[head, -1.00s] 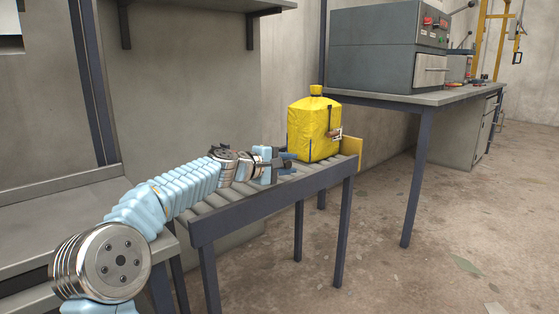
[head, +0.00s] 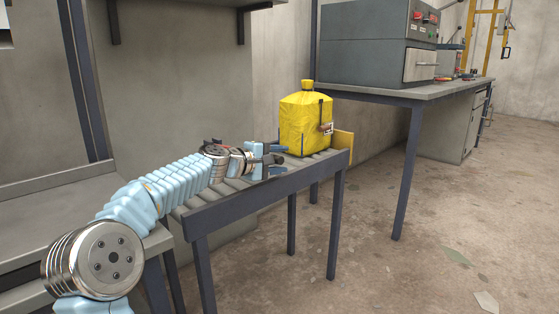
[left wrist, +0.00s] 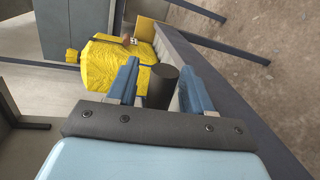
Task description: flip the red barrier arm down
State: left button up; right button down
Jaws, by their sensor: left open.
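No red barrier arm can be made out clearly in either view. My left gripper (head: 279,154) is over the roller conveyor (head: 235,205), its open fingers pointing along it toward a yellow jug (head: 305,125). In the left wrist view, the open blue fingers (left wrist: 155,65) have a dark cylinder (left wrist: 163,86) between them; I cannot tell what it is. The jug (left wrist: 108,68) lies beyond the left finger. A small reddish and white part (head: 327,128) shows at the jug's right side, too small to identify. My right gripper is not in view.
A yellow plate (head: 345,146) stands at the conveyor's far end. A workbench (head: 400,95) with a grey machine (head: 375,40) is behind, to the right. A wall and grey bench (head: 45,205) are on the left. The floor on the right is mostly clear.

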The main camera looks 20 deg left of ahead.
pick_arm(q)
jog(key=v, duration=1.3)
jog(key=shift+s+b, duration=0.25)
jog(key=shift+b, duration=0.15)
jog(key=shift+a, duration=0.15)
